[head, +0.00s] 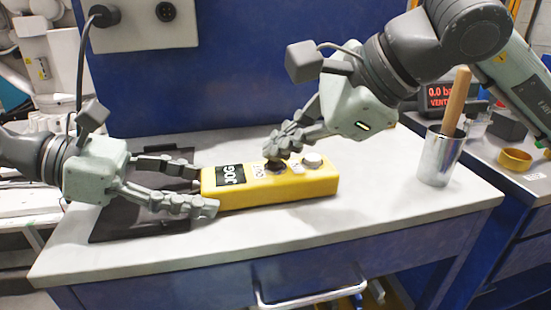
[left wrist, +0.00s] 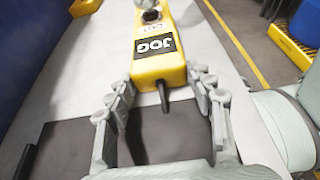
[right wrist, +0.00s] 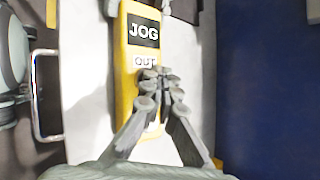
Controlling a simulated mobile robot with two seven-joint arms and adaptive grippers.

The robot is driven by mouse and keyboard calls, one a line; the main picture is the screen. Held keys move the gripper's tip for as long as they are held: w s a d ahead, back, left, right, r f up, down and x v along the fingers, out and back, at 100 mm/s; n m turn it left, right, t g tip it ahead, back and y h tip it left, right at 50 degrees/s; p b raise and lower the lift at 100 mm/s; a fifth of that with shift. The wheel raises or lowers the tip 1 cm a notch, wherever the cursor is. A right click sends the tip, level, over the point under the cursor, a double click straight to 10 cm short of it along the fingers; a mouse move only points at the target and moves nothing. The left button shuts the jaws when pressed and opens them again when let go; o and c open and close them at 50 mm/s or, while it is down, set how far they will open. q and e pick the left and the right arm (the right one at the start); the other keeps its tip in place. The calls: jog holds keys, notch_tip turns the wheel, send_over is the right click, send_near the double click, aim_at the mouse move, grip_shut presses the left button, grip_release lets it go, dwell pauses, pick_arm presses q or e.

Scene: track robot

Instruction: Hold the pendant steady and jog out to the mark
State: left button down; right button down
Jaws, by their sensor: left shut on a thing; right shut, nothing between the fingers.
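The yellow pendant (head: 300,187) lies on the white bench top with a black JOG label. My left gripper (head: 204,188) is shut on its left end, a finger on each side; the left wrist view shows this grip and the pendant's short cable stub (left wrist: 163,95). My right gripper (head: 275,148) is shut and empty, pointing down at the dark button (head: 276,167). Whether it touches or presses the button I cannot tell. A pale button (head: 312,160) is to the right. In the right wrist view the closed fingertips (right wrist: 155,76) are just below the OUT label (right wrist: 145,61). I see no mark.
A dark mat (head: 115,222) lies under my left gripper. A metal cup (head: 437,160) with a wooden handle (head: 458,100) stands at the right of the bench. Beyond it are a red-lit display (head: 442,97) and a yellow ring (head: 515,159). The front of the bench top is clear.

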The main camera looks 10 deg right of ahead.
aim_at(281, 164)
jog(key=shift+r, duration=0.75)
jog(key=shift+r, duration=2.55)
pick_arm(q)
jog(key=c, duration=0.5)
grip_release()
jog(key=shift+c, duration=0.2)
